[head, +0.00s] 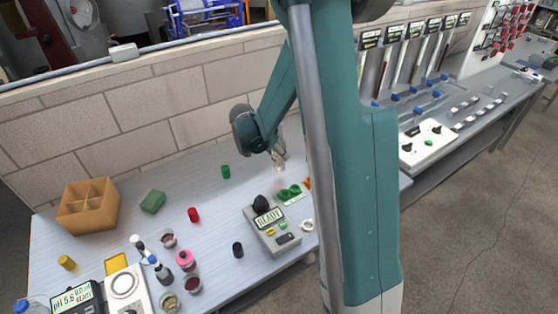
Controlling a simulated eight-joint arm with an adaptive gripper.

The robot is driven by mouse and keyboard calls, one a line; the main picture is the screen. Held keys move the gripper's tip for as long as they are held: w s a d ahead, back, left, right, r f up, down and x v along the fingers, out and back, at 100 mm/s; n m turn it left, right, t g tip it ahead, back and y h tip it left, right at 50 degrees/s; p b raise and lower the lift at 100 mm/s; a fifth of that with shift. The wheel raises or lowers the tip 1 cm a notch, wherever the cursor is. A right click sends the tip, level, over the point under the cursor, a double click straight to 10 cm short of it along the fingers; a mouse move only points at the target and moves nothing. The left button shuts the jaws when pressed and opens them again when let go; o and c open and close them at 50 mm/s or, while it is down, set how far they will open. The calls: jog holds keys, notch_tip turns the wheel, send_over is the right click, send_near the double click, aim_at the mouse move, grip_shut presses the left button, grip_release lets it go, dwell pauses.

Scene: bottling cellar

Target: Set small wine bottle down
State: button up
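My gripper (279,156) is above the back part of the grey worktable (215,178), pointing down, left of my large teal arm link. It is small and blurred in the head view, so I cannot tell whether its fingers are open or shut, or whether they hold anything. I cannot make out a small wine bottle with certainty. A green object (289,192) with a white label-like patch sits on the table just below my gripper, apart from it; its exact kind is unclear. My arm hides the table to the right of it.
A grey device (272,232) reading READY stands in front of my gripper. Green (226,172), red (193,214) and black (238,250) small cylinders stand to the left. A divided cardboard box (88,207) is at far left. A block wall (130,125) bounds the back.

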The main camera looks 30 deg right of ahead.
jog(key=shift+f, duration=2.05)
jog(key=shift+f+b, duration=0.1)
jog(key=shift+b, duration=0.25)
jog(key=o, duration=1.3)
jog(key=shift+p+v, duration=0.65)
jog(key=shift+v, duration=5.45)
jog(key=shift+d, duration=0.1)
jog(key=shift+s, duration=0.1)
